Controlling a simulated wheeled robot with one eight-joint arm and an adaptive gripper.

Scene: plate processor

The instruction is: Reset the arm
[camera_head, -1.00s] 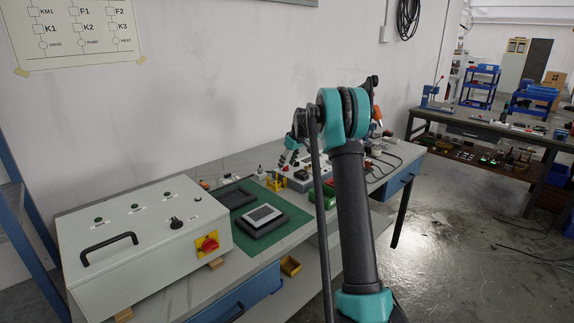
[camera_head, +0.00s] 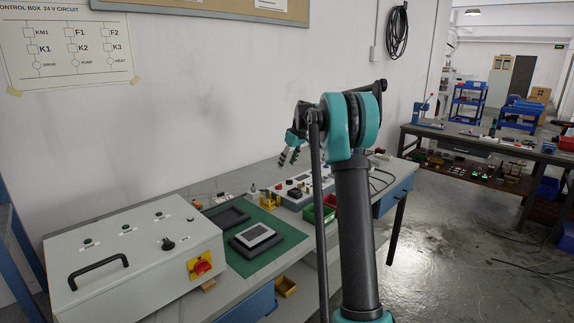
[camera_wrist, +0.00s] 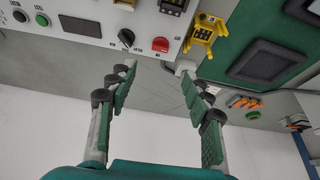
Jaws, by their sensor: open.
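My gripper (camera_wrist: 158,68) is open and empty in the wrist view, its two green-padded fingers spread apart. Beyond the fingertips the wrist view shows the front edge of a control panel with a red knob (camera_wrist: 160,44) and a black knob (camera_wrist: 126,38). In the head view my gripper (camera_head: 287,156) hangs to the left of my teal elbow joint, above the bench, touching nothing. My dark arm link rises in front of the bench and hides part of it.
A grey control box (camera_head: 135,258) stands at the bench's left. A plate with a light centre (camera_head: 254,237) sits on a green mat (camera_head: 277,257), beside a dark empty frame (camera_head: 225,217). A yellow holder (camera_wrist: 203,34) stands near the panel. The wall is close behind; open floor lies right.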

